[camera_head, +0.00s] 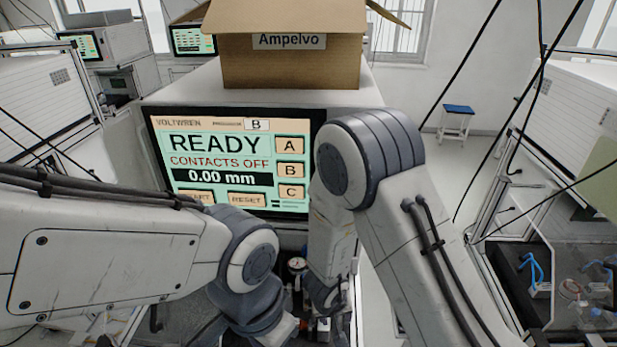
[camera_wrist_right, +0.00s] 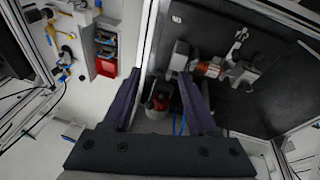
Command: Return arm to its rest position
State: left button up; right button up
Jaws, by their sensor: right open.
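In the wrist view my right gripper (camera_wrist_right: 160,75) is open, its two dark fingers spread wide with nothing held between them. A small red part (camera_wrist_right: 160,100) shows in the gap, beyond the fingers; I cannot tell what it is. In the head view my right arm bends down in front of the tester, and its gripper end is mostly hidden at the bottom centre. My left arm reaches in from the left and its wrist is at the bottom, left of centre; its fingers do not show. The tester screen (camera_head: 230,160) reads READY, CONTACTS OFF, 0.00 mm.
A cardboard box (camera_head: 290,62) stands on top of the tester. A copper-coloured part with grey fittings (camera_wrist_right: 208,68) lies on a black surface (camera_wrist_right: 262,92) near the right fingers. A red bin (camera_wrist_right: 106,68) is at the left. A blue-topped stool (camera_head: 458,110) stands behind.

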jog(key=w+d+r+y, duration=0.1)
jog(key=d+r+y, duration=0.2)
jog(key=r, duration=0.8)
jog(key=s+d+r, duration=0.6)
jog(key=d, duration=0.3)
jog(key=s+a+f+n+g+b, duration=0.2)
jog(key=s+a+f+n+b, duration=0.4)
jog(key=s+a+f+b, duration=0.7)
jog(key=b, duration=0.6)
jog(key=shift+s+a+f+g, duration=0.15)
jog(key=shift+s+a+g, duration=0.15)
jog(key=shift+a+g, duration=0.1)
jog(key=shift+d, duration=0.1)
